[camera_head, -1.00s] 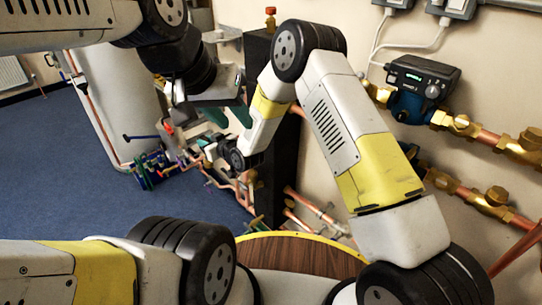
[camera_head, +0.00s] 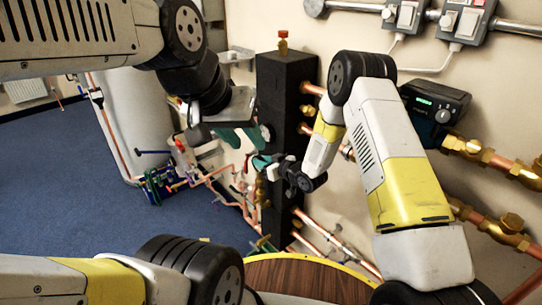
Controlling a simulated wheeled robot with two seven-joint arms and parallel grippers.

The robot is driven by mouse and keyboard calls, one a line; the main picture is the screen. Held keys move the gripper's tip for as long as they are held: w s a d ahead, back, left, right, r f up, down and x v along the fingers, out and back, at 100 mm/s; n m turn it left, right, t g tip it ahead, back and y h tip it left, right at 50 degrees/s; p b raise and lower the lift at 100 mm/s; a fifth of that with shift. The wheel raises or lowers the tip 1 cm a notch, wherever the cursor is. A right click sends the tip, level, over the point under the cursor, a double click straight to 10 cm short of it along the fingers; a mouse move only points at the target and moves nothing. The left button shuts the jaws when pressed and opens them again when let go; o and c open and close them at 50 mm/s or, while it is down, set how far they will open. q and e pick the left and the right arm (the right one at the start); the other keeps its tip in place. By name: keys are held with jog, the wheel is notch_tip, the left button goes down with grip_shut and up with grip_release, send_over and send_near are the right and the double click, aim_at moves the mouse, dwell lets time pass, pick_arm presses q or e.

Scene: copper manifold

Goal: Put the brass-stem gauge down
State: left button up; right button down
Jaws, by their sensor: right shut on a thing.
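My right gripper (camera_head: 264,163) is in front of the tall black insulated block (camera_head: 285,110), about halfway up it. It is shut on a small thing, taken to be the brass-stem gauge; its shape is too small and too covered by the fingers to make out. My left gripper (camera_head: 238,134) hangs from the upper left, beside the block and a little above the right gripper. Its green fingers show, but the gap between them is unclear. A small pale round thing (camera_head: 265,132) shows between the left fingers and the block; I cannot tell what it is.
Copper pipes with brass valves (camera_head: 470,150) and a blue-black pump (camera_head: 435,105) line the wall at right. A white cylinder (camera_head: 140,110) and coloured valves (camera_head: 165,180) stand at left. A round wooden top (camera_head: 305,280) with a yellow rim is at the bottom.

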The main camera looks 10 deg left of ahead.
jog(key=shift+f, duration=1)
jog(key=shift+f, duration=0.2)
jog(key=c, duration=1.3)
grip_release()
jog(key=shift+o, duration=0.2)
jog(key=shift+s+d+r, duration=0.1)
jog(key=shift+d+r, duration=0.05)
jog(key=shift+r, duration=0.05)
jog(key=v, duration=1.1)
jog(key=shift+s+r, duration=0.2)
jog(key=shift+s, duration=0.05)
jog(key=shift+d, duration=0.15)
